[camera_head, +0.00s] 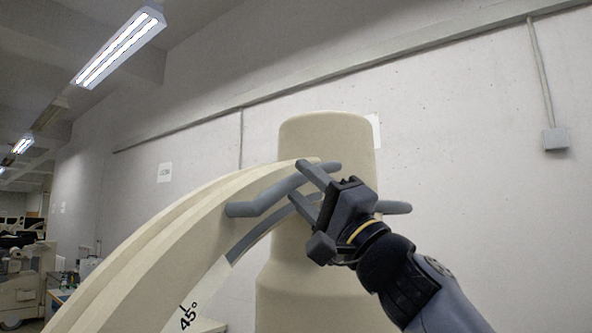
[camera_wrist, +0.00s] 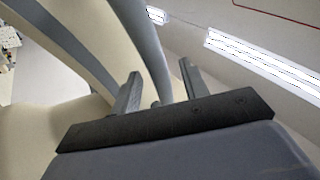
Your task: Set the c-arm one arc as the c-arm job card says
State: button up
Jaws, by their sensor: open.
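The c-arm one arc (camera_head: 165,255) is a large cream curved beam rising from the lower left to the middle in the head view. A grey bar handle (camera_head: 262,198) is fixed to the arc's upper part. My gripper (camera_head: 298,182) is open at the handle's right part, with its fingers pointing left. In the wrist view my gripper (camera_wrist: 158,85) has its fingers apart, with a grey bar (camera_wrist: 148,45) running up between them. I cannot tell whether they touch it. The job card's text is not readable here.
A cream column (camera_head: 325,140) stands behind my gripper. A second grey bar end (camera_head: 395,207) sticks out right of the column. Carts and equipment (camera_head: 20,275) stand far left. The space at right is open up to the wall.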

jog(key=shift+p+x, duration=0.6)
jog(key=shift+x, duration=0.7)
jog(key=shift+c, duration=0.5)
grip_shut()
